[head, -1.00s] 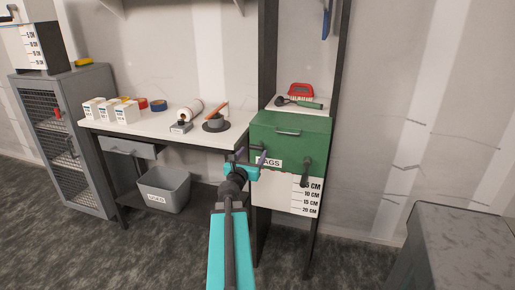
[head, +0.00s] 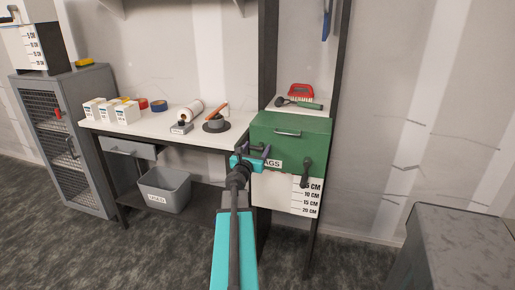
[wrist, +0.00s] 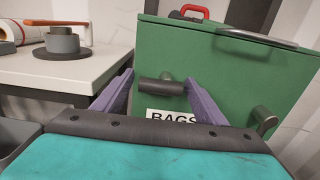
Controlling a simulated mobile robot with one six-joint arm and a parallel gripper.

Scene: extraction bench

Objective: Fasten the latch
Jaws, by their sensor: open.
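A green box (head: 290,138) labelled BAGS stands at the right end of the bench, its lid down. A dark grey latch lever (wrist: 162,87) on the left of its front lies roughly level; in the head view my gripper largely covers it. A second dark lever (head: 306,172) on the right of the front hangs down, and it shows partly in the wrist view (wrist: 265,119). My gripper (head: 258,156) is open in front of the box. In the wrist view its purple fingers (wrist: 160,78) appear either side of the left lever; I cannot tell whether they touch it.
The white bench top (head: 160,122) to the left holds a pot, tape rolls and small white boxes. A grey bin (head: 165,190) sits below it. A red-handled brush (head: 300,95) lies behind the box. A grey cabinet (head: 460,245) stands at the front right.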

